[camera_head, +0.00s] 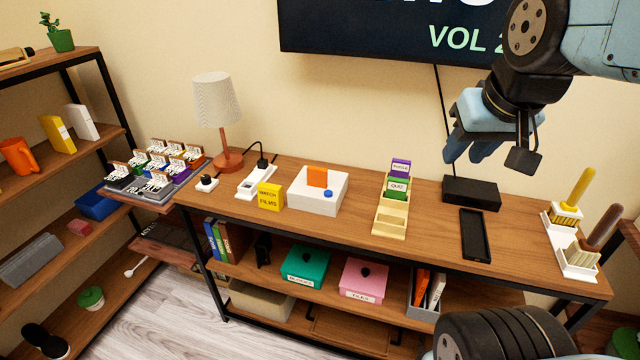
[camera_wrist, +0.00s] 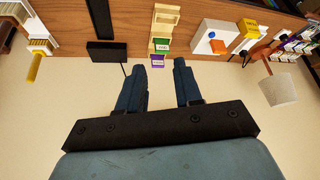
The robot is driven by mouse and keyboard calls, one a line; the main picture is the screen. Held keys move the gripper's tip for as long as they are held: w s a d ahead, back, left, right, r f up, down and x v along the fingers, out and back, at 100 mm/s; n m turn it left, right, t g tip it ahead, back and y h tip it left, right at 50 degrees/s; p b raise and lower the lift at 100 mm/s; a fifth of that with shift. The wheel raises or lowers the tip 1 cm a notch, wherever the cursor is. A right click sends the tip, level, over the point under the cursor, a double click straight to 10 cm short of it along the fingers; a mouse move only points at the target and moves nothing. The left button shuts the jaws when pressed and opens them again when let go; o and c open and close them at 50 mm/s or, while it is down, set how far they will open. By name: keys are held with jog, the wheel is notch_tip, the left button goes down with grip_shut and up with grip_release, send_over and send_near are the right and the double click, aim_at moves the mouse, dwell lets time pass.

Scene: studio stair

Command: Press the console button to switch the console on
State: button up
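The white console (camera_head: 300,195) stands on the wooden bench, with an orange cartridge (camera_head: 317,176) upright in its top. A small blue button (camera_head: 328,193) is on its top, right of the cartridge. The console (camera_wrist: 200,27) also shows near the top of the wrist view, which is upside down, with the blue button (camera_wrist: 211,35) and orange cartridge (camera_wrist: 217,47). My gripper (camera_head: 462,157) is in the air above the right part of the bench, well apart from the console. In the wrist view its two fingers (camera_wrist: 167,65) stand apart with nothing between them.
A yellow "Watch films" block (camera_head: 270,197) stands just left of the console. A lamp (camera_head: 217,110) and a white power strip (camera_head: 258,180) are further left. A wooden card rack (camera_head: 391,220), a black box (camera_head: 471,193) and a black tray (camera_head: 475,235) are to the right.

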grip_shut()
dwell(0.9)
